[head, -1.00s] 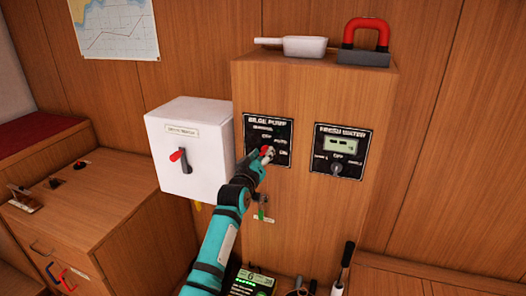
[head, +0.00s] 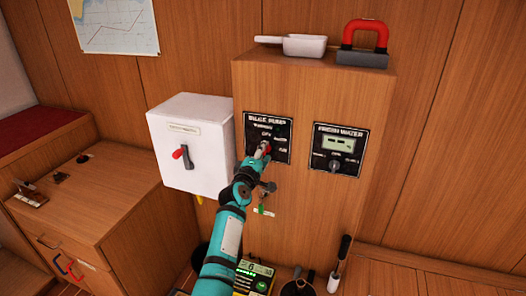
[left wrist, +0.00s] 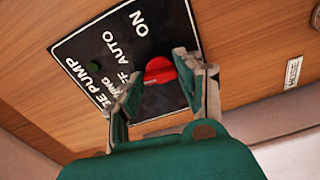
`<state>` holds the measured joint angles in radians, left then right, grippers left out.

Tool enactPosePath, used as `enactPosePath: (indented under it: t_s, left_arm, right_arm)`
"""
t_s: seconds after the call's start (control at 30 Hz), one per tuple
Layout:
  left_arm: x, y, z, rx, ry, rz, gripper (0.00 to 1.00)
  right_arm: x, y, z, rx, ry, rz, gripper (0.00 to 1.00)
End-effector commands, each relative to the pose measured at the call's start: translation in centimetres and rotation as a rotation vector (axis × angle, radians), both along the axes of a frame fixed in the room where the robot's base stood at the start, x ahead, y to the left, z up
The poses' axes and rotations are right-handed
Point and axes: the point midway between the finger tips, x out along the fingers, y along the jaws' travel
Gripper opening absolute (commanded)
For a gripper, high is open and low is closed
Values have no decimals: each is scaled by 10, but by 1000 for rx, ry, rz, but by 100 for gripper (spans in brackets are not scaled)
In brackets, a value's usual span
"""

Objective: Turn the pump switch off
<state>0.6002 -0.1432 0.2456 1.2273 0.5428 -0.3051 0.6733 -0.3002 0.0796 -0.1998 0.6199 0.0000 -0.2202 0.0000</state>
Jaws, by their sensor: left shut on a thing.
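The black bilge pump panel (head: 282,128) is on the front of the wooden cabinet. Its red switch knob (left wrist: 159,69) sits below the OFF, AUTO and ON words. My left gripper (head: 258,158) reaches up to this panel and is shut on the red knob. In the left wrist view the two fingers (left wrist: 160,80) stand on either side of the knob. The panel itself shows there too (left wrist: 118,62), with a dark green lamp. The fingers hide part of the lettering, and I cannot tell which word the knob points at. My right gripper is not in view.
A white box (head: 205,125) with a red-handled switch juts out left of the panel. The fresh water panel (head: 354,138) is to the right. A white scoop-like pan (head: 304,45) and a red-and-grey object (head: 363,57) lie on the cabinet top. Several items stand below.

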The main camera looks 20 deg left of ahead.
Motion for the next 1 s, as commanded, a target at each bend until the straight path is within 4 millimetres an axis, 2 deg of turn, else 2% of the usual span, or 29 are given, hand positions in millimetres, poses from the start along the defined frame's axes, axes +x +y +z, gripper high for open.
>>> enactPosePath:
  t_s: [0.3,0.83,0.87,1.0]
  left_arm:
    - [0,0,0,-114,5,0,4]
    - [0,0,-1,-136,6,0,4]
    - [0,0,-1,-136,6,0,39]
    - [0,0,-1,-135,6,0,57]
  right_arm:
    - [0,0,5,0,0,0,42]
    - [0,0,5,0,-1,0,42]
    - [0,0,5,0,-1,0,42]
    - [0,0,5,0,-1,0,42]
